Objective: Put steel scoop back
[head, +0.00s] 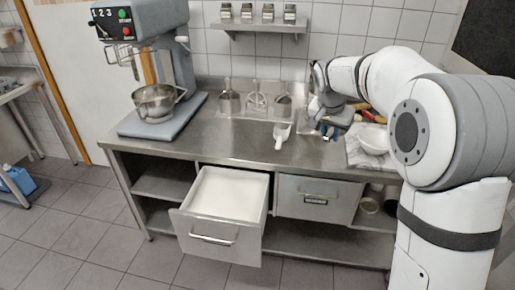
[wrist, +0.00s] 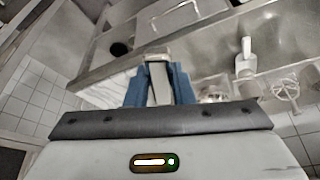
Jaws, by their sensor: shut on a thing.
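My gripper (head: 331,131) is above the right part of the steel counter. Its blue fingers are shut on a narrow pale grey handle, which I take to be the steel scoop (wrist: 159,82) in the wrist view. The rest of it is mostly hidden by the fingers and gripper body.
A drawer (head: 215,237) with white contents stands open below the counter; the drawer (head: 318,198) beside it is shut. A mixer (head: 150,60) stands at the left. A white bowl (head: 372,139) is right of my gripper. The counter's left middle is clear.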

